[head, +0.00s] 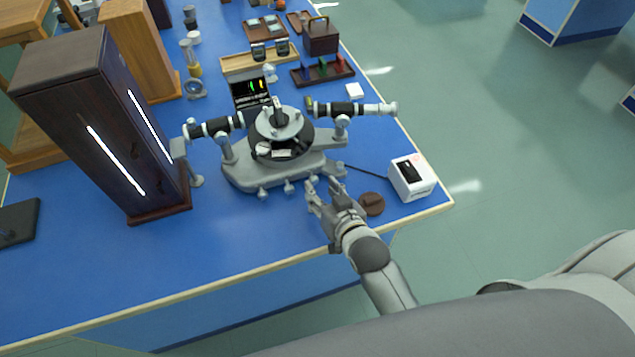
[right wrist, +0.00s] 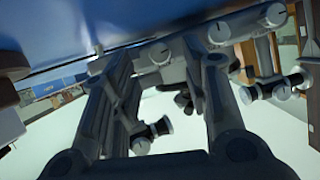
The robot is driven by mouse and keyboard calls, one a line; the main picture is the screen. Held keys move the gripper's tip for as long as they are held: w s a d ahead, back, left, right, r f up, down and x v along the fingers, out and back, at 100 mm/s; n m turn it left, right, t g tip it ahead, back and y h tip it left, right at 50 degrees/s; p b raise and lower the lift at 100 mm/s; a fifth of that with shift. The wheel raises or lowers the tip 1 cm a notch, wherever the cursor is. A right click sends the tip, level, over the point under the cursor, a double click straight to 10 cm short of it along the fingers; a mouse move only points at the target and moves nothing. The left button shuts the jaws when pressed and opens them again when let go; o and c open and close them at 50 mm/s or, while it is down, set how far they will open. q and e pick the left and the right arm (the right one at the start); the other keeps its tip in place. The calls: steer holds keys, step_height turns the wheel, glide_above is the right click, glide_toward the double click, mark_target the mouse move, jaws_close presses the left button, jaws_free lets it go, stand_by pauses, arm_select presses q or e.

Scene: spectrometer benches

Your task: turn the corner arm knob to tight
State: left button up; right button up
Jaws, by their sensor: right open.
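The grey spectrometer (head: 240,176) stands on the blue bench, with a round dark centre table and two black-and-silver tubes. Several small grey knobs stick out along its near edge, one of them a front knob (head: 289,187). My right gripper (head: 320,186) is open and empty at the near right corner of the base. In the right wrist view, a round knob (right wrist: 160,52) with a dark line on its face appears between the open fingers (right wrist: 160,62); I cannot tell whether they touch it. My left gripper is not in view.
A brown round disc (head: 372,204) and a white box with a dark display (head: 410,178) lie right of my gripper. A tall dark wooden cabinet (head: 95,130) stands at left.

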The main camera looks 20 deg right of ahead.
mark_target(315, 182)
steer(key=shift+x, duration=1.75)
